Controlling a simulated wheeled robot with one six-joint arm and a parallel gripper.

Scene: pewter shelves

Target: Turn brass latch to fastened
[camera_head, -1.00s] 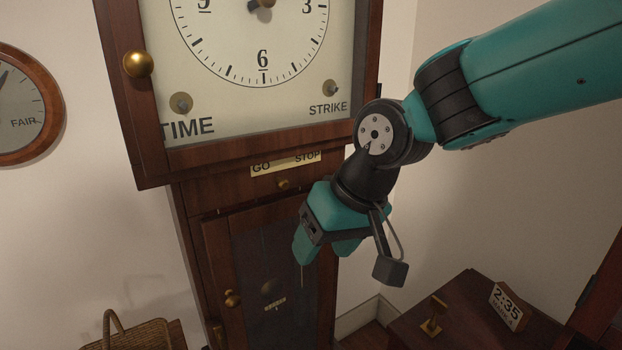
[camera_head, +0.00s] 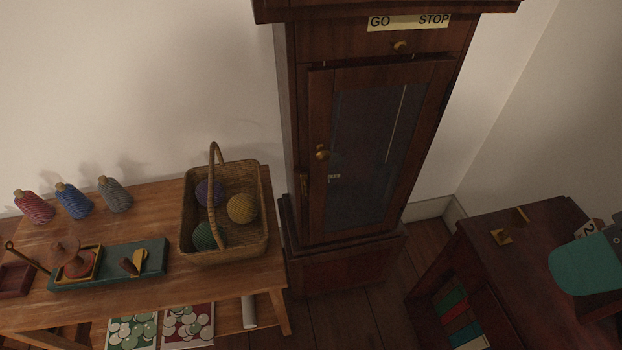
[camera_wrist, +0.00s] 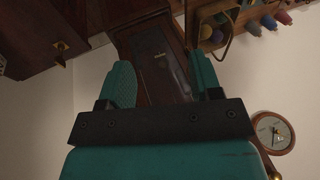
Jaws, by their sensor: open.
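The brass latch (camera_head: 304,183) appears as a small upright brass piece on the frame left of the tall clock's lower door (camera_head: 318,210). It is small and dark, so its exact setting is hard to read. A round brass knob (camera_head: 321,154) sits on the door's left stile, above and right of it. The door looks closed or nearly so. My gripper (camera_wrist: 160,77) is open and empty, with the clock door (camera_wrist: 155,60) seen beyond and between its fingers. The fingers touch nothing visible.
A wooden table at left holds a wicker basket (camera_head: 256,248) of yarn balls, several yarn spools and a green tray (camera_head: 107,277). A dark side table (camera_head: 530,235) stands right of the clock with a brass object (camera_head: 502,237). Floor shows between them.

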